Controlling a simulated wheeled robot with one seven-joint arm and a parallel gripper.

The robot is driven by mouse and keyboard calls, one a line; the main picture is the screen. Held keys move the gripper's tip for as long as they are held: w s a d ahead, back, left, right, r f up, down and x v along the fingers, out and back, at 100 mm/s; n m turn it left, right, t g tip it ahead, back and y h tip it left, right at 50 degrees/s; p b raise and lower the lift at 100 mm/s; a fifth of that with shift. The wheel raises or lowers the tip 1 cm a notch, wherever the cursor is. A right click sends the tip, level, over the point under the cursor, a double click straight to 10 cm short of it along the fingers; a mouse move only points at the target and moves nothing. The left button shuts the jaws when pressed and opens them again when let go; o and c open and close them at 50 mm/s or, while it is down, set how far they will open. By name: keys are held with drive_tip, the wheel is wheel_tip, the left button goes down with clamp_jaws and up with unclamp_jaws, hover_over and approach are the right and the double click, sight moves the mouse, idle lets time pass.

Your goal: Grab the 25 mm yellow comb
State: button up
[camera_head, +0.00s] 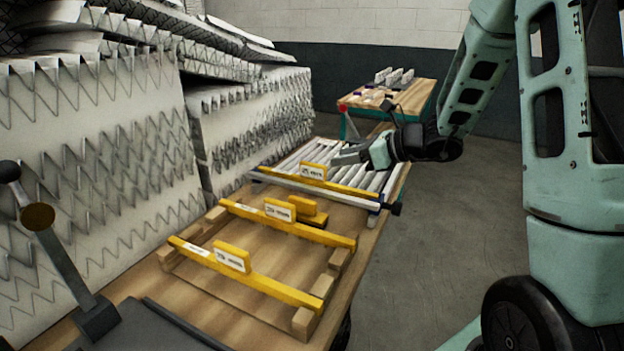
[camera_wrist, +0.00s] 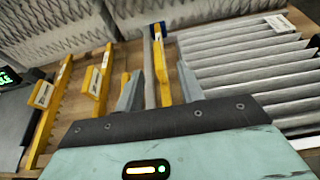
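Three yellow combs show in the head view, each with a white label that is too blurred to read with certainty. The far comb (camera_head: 345,187) lies along the near edge of the slatted white filter (camera_head: 372,179). The middle comb (camera_head: 325,236) and the front comb (camera_head: 275,291) rest across wooden blocks. My gripper (camera_head: 350,155) is over the filter, just past the far comb. In the wrist view my gripper (camera_wrist: 158,75) has its two grey fingers apart. The far comb (camera_wrist: 163,75) shows between them; I cannot tell whether they touch it.
The wooden table (camera_head: 190,292) carries the combs and filter. Tall pleated filter packs (camera_head: 100,150) line its left side. A second table (camera_head: 415,95) with small items stands behind. A dark scale-like device (camera_head: 150,325) sits at the front. The floor at right is open.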

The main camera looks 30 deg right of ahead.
sight(314, 164)
drive_tip(key=shift+p+x, duration=0.7)
drive_tip(key=shift+x, duration=2.65)
drive_tip(key=shift+s+a, duration=0.15)
clamp_jaws()
